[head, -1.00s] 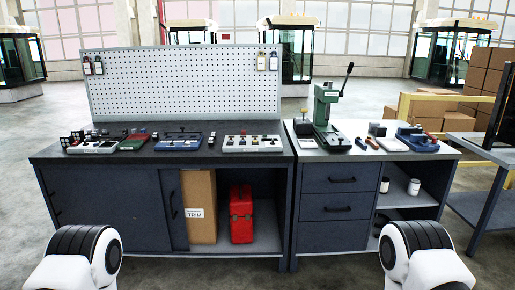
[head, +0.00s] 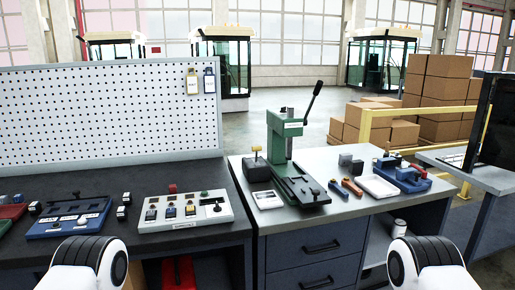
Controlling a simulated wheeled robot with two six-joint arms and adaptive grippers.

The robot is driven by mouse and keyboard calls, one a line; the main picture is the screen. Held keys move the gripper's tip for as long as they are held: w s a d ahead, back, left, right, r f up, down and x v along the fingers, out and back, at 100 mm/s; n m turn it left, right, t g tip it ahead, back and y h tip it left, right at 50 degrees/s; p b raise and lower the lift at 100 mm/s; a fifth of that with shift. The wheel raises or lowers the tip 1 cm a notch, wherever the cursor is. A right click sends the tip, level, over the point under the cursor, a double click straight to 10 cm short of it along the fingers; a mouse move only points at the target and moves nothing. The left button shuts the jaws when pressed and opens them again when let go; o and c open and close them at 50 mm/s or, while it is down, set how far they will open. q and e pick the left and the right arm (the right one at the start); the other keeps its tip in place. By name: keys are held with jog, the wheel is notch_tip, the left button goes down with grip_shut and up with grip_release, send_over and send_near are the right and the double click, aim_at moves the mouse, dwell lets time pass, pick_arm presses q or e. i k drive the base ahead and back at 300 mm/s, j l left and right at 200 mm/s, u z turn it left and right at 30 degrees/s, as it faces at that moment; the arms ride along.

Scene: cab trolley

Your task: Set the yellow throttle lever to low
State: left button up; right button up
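A small dark box (head: 257,173) with a short upright lever topped by a yellowish-brown handle (head: 255,149) stands at the left back of the right-hand bench, left of the green press. It is the only yellowish lever I can pick out; its setting marks are too small to read. A white control panel (head: 183,212) with several small knobs and a dark lever lies on the left bench. No clearly yellow lever shows there. Neither of my grippers is in view; only white and black parts of my arms show at the bottom left and bottom right.
A green press (head: 298,166) with a long black handle stands on the right bench (head: 343,205). Small tools and a blue vise-like device (head: 404,175) lie right of it. A blue panel (head: 70,217) lies on the left bench. A gap separates the benches. Pegboard (head: 105,115) stands behind.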

aim_at(256, 149)
jog(key=i+l+u, duration=0.15)
jog(key=i+l, duration=0.95)
